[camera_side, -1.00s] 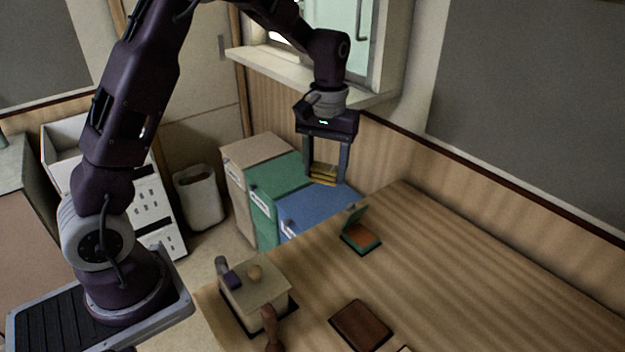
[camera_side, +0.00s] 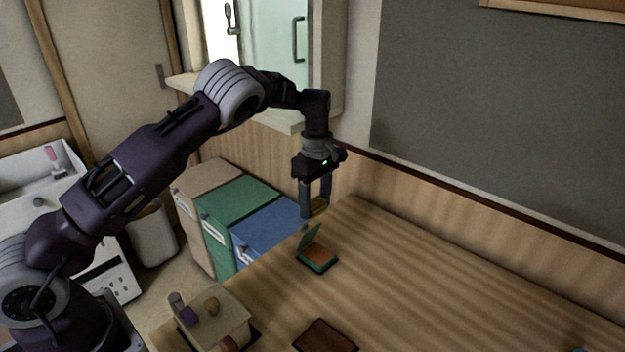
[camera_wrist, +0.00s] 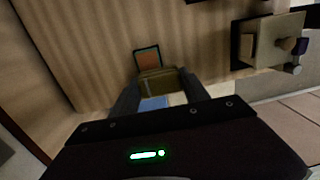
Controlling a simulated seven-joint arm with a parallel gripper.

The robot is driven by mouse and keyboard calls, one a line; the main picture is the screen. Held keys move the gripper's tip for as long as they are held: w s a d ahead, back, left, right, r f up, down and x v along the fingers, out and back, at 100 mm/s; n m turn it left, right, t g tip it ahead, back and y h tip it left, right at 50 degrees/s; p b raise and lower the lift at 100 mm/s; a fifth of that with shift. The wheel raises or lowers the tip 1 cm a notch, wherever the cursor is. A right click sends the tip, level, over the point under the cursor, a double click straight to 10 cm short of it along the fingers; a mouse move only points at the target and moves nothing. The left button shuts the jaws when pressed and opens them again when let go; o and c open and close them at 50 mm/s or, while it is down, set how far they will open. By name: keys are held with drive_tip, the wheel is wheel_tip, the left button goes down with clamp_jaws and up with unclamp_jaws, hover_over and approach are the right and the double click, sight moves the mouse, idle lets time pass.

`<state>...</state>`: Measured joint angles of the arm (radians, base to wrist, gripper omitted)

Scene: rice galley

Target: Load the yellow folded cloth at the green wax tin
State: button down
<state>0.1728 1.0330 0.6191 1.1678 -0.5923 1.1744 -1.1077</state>
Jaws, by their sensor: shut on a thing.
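The yellow folded cloth (camera_side: 318,208) is held between the fingers of my gripper (camera_side: 315,208), a little above the far corner of the wooden table. The cloth also shows in the wrist view (camera_wrist: 158,82), between the fingertips. The green wax tin (camera_side: 317,259) lies open on the table, below and close to the gripper in the side view. Its lid stands up and its inside is reddish brown. In the wrist view the tin (camera_wrist: 148,58) shows just beyond the cloth, partly hidden by it.
A beige block stand with knobs (camera_side: 220,322) is at the table's near left edge. A dark brown flat block (camera_side: 324,337) lies at the front. Blue (camera_side: 268,228) and green (camera_side: 236,205) bins stand beyond the table's left edge. The table's right side is mostly clear.

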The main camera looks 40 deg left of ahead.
hover_over(314, 263)
drive_tip(key=f, duration=1.2)
drive_tip(key=shift+w+f, duration=0.1)
drive_tip(key=shift+w, duration=0.15)
drive_tip(key=shift+f, duration=2.2)
drive_tip(key=shift+f, duration=0.4)
drive_tip(key=shift+r, duration=3.05)
